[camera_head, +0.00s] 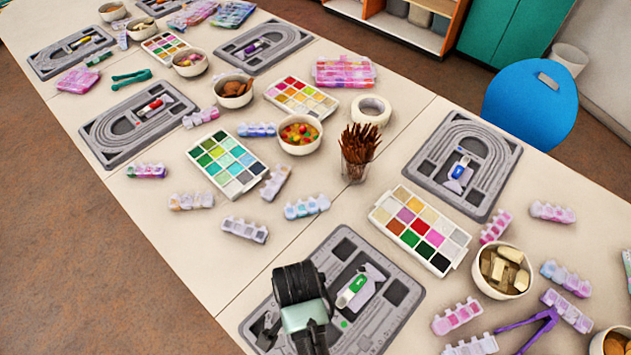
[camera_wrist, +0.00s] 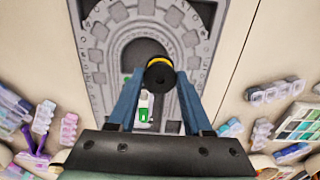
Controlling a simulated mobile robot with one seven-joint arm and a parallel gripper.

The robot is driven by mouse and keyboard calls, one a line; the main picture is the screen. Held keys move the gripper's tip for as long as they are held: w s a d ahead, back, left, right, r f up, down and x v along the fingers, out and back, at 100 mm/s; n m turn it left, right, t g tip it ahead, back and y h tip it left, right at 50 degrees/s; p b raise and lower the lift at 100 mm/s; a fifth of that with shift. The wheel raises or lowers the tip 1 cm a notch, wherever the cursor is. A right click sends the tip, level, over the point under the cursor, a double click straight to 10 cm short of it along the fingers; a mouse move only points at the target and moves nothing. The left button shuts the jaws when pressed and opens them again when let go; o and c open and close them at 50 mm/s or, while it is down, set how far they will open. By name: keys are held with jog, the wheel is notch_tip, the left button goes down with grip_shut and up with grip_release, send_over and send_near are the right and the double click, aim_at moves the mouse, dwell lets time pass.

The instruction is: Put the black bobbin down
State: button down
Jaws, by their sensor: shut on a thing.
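The black bobbin (camera_wrist: 159,79) with a yellow band shows in the wrist view between the tips of my gripper (camera_wrist: 160,84). My gripper is shut on it, above the grey bead board (camera_wrist: 88,52). In the head view my gripper (camera_head: 303,318) hangs over the left part of the same grey board (camera_head: 385,328) at the front. The bobbin cannot be made out there. A white item with a green label (camera_head: 355,288) lies on that board, right of my gripper. It also shows in the wrist view (camera_wrist: 143,107), below the bobbin.
A paint palette (camera_head: 421,229) lies behind the board to the right. A second grey board (camera_head: 492,196) is farther back. Bead boxes (camera_head: 244,230), a cup of brown sticks (camera_head: 356,170) and a bowl of blocks (camera_head: 487,288) stand around.

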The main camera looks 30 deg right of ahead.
jog(key=f+m, duration=0.2)
jog(key=s+d+f+m+b, duration=0.1)
jog(key=f+m, duration=0.1)
jog(key=f, duration=0.1)
jog(key=s+d+f+m, duration=0.1)
jog(key=f+m, duration=0.1)
jog(key=f, duration=0.1)
jog(key=shift+s+d+f+m, duration=0.1)
jog(key=shift+d+f+m, duration=0.05)
jog(key=shift+d+m, duration=0.15)
dwell(0.3)
jog(key=shift+f+b, duration=0.2)
jog(key=shift+b, duration=0.15)
jog(key=shift+c, duration=1.6)
grip_release()
jog(key=shift+r, duration=0.15)
notch_tip(320, 180, up, 12)
jog(key=p, duration=0.1)
